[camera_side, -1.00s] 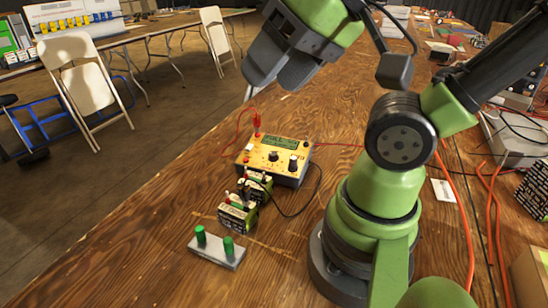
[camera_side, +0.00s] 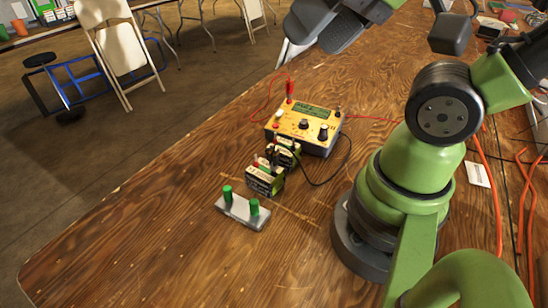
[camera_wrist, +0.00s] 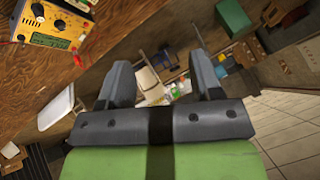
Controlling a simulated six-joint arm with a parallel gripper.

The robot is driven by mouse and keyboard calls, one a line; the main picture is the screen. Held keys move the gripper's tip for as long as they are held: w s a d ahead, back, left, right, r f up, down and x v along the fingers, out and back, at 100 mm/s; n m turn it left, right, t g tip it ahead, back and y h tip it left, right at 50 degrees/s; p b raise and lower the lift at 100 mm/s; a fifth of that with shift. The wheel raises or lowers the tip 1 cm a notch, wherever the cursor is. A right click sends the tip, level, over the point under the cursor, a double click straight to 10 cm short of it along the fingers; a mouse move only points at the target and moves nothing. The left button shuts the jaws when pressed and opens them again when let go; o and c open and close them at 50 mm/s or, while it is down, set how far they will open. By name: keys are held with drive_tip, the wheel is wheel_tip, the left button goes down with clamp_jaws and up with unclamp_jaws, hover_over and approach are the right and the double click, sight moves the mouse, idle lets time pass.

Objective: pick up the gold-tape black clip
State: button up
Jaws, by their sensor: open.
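A yellow meter (camera_side: 305,128) stands on the wooden table, with a red clip (camera_side: 290,88) upright at its back left corner. A black lead (camera_side: 345,160) loops from its right side toward two small batteries (camera_side: 265,180) in front of it. Small dark and red pieces sit on the batteries; I cannot make out gold tape or tell which is the black clip. My gripper (camera_side: 325,28) is open and empty, high above and behind the meter. In the wrist view its fingers (camera_wrist: 163,82) are spread, and the meter (camera_wrist: 55,27) shows at the upper left.
A grey block with two green posts (camera_side: 241,210) lies in front of the batteries. A red lead (camera_side: 370,118) runs right from the meter. A white card (camera_side: 477,174) and orange cables (camera_side: 527,200) lie right of my base. The table's front left is clear.

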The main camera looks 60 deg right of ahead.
drive_tip(key=shift+c, duration=0.8)
drive_tip(key=n+g+h, duration=0.2)
drive_tip(key=n+g, duration=0.1)
drive_tip(key=g, duration=0.4)
hover_over(274, 149)
wheel_tip(274, 149, down, 14)
drive_tip(key=shift+s+r, duration=0.15)
wheel_tip(274, 149, down, 5)
drive_tip(key=shift+r, duration=0.1)
drive_tip(key=shift+f, duration=3)
drive_tip(key=shift+c, duration=0.5)
